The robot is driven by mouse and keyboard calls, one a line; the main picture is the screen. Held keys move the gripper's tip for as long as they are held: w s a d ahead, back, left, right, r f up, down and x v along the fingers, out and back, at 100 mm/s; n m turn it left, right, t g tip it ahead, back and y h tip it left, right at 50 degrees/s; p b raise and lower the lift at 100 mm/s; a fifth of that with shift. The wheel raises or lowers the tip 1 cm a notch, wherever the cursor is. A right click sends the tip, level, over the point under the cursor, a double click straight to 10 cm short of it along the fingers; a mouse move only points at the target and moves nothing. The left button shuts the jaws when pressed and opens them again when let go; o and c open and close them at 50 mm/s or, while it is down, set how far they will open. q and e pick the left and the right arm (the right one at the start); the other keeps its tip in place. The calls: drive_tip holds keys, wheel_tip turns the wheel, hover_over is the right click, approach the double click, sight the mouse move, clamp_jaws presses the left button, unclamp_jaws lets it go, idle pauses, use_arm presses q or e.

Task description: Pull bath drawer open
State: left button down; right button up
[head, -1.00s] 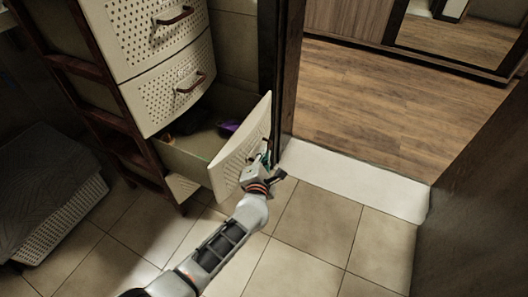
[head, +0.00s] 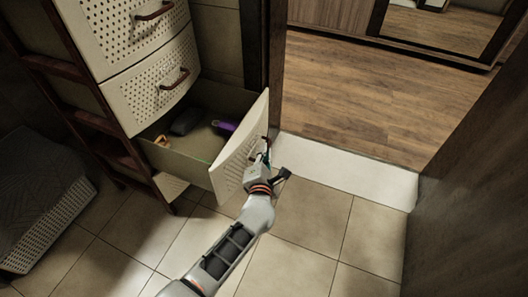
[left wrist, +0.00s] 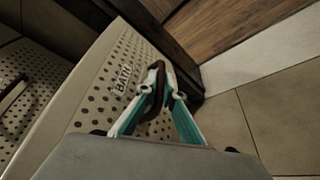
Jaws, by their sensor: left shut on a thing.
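The bath drawer (head: 240,148) is the cream perforated drawer low in the cabinet, and it stands pulled well out. Its front carries a "BATH" label (left wrist: 122,77) in the left wrist view. My left gripper (head: 266,158) is at the drawer's front, its fingers (left wrist: 161,90) closed around the brown handle (left wrist: 153,92). Inside the drawer lie a purple item (head: 224,125), a dark item (head: 186,121) and a small orange item (head: 162,141). My right gripper is not in either view.
Two closed cream drawers, an upper one (head: 118,38) and a lower one (head: 150,88), sit above the bath drawer. A door frame (head: 277,70) stands close behind the open drawer. A basket (head: 45,225) is at the left. Tiled floor (head: 310,215) is clear at the right.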

use_arm(q)
drive_tip(key=c, duration=2.2)
unclamp_jaws()
drive_tip(key=shift+o, duration=0.2)
